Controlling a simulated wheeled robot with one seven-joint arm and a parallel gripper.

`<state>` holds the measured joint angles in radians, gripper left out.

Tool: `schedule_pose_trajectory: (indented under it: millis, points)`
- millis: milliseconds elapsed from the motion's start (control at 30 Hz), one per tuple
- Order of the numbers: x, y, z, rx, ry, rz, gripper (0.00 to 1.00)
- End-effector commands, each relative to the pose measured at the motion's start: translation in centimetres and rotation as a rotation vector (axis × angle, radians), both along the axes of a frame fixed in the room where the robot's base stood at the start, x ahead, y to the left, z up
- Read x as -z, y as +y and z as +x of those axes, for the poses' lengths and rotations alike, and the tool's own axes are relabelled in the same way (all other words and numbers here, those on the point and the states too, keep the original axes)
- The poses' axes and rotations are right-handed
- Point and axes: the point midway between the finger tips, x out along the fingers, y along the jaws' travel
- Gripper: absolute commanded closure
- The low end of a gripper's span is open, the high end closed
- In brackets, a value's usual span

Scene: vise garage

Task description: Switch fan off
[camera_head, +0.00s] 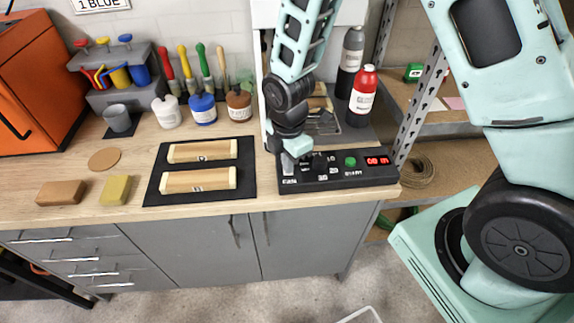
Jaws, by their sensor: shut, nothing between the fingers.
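A black control panel (333,183) lies at the right end of the wooden counter. A small light grey piece, which looks like the fan switch (288,164), stands at its left end above a white label that seems to read FAN. Its on or off position cannot be made out. The panel also has a dark knob (320,162), a green button (351,161) and a lit red display (377,160). My gripper (291,154) is shut and empty, pointing down at the panel's left end, close to the switch. Whether it touches the switch cannot be told.
A black mat (151,190) with two wooden blocks lies left of the panel. Paint jars (203,107) and a tool rack (120,75) stand behind. A red bottle (362,92) and a dark cylinder (350,60) stand behind the panel. A metal shelf post (418,100) rises at right.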

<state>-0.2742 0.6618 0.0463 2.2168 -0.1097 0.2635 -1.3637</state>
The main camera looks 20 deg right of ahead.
Motion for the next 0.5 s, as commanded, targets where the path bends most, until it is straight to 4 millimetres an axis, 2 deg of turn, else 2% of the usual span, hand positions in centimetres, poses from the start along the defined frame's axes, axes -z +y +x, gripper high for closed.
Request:
schedule_pose_trajectory:
  millis: [167, 500]
  points:
    - [-0.6, 0.0, -0.1, 0.000, 0.002, 0.000, 1.00]
    - [-3.3, 0.0, 0.0, 0.000, 0.001, 0.000, 1.00]
